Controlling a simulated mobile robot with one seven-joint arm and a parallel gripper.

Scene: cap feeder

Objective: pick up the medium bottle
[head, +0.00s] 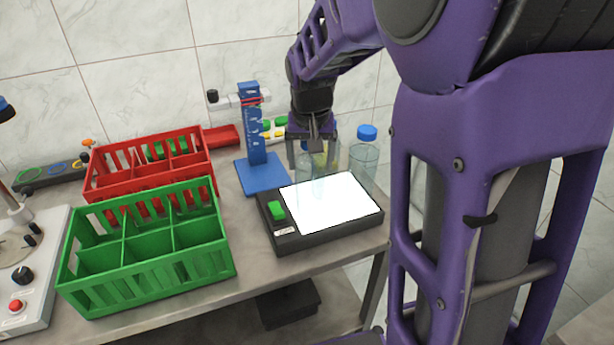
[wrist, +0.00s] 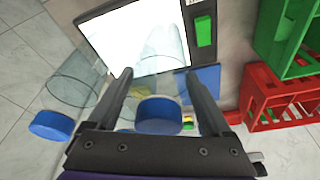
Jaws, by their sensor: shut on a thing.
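My gripper (head: 313,140) is over the back of the light pad, its fingers pointing down. In the wrist view my gripper (wrist: 160,84) is shut on a clear bottle with a blue cap (wrist: 159,113); the cap is between the fingers, and the clear body (wrist: 166,50) shows faintly against the lit pad. In the head view this bottle is mostly hidden by my gripper and hard to make out. Another clear bottle with a blue cap (head: 367,132) stands to its right, apart from the fingers; its cap also shows in the wrist view (wrist: 52,125). I cannot tell their sizes surely.
The light pad (head: 291,238) has a green button (head: 277,210). A blue stand (head: 254,135) is at its back left. A red crate (head: 104,184) and a green crate (head: 150,280), both divided, stand on the left. The table's front edge is close to the pad.

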